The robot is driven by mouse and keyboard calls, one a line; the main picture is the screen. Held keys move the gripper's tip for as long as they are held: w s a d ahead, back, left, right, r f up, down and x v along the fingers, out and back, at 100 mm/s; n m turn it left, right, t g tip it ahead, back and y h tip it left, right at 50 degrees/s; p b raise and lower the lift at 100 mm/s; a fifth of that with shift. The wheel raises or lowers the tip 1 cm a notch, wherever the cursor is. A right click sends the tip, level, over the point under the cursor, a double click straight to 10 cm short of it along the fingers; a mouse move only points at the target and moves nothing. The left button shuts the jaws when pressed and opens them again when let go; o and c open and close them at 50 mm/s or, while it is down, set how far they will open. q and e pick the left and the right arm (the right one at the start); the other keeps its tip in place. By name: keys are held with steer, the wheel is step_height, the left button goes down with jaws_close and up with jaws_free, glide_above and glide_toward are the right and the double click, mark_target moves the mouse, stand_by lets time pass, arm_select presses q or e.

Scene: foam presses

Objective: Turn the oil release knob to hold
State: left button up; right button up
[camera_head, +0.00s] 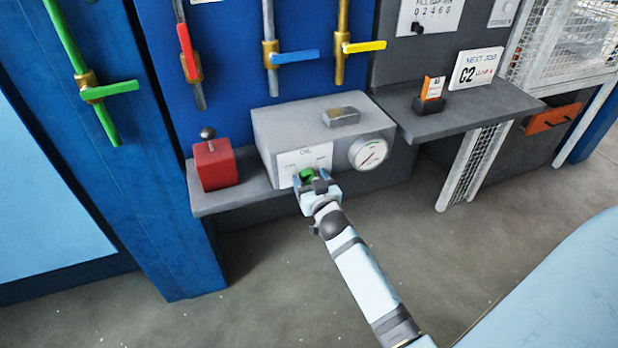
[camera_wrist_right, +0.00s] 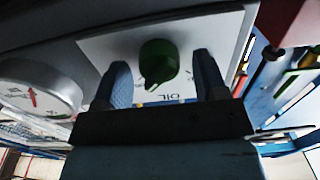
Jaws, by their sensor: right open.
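The oil release knob (camera_wrist_right: 157,62) is green and sits on a white label plate (camera_wrist_right: 105,48) on the front of a grey box (camera_head: 275,125). In the head view the knob (camera_head: 307,174) is partly hidden by my right gripper (camera_head: 311,180). In the right wrist view my right gripper (camera_wrist_right: 160,80) is open, with one finger on each side of the knob and gaps showing between. The knob's pointer end aims toward the plate's lettering, which appears upside down there. The left gripper is not in view.
A round gauge (camera_head: 369,153) is on the box face beside the plate. A red block with a black ball lever (camera_head: 214,165) stands to the left. Pipes with green, red, blue and yellow handles are behind. A grey shelf (camera_head: 470,108) is to the right. The floor in front is clear.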

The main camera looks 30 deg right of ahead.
steer(key=c, duration=0.9)
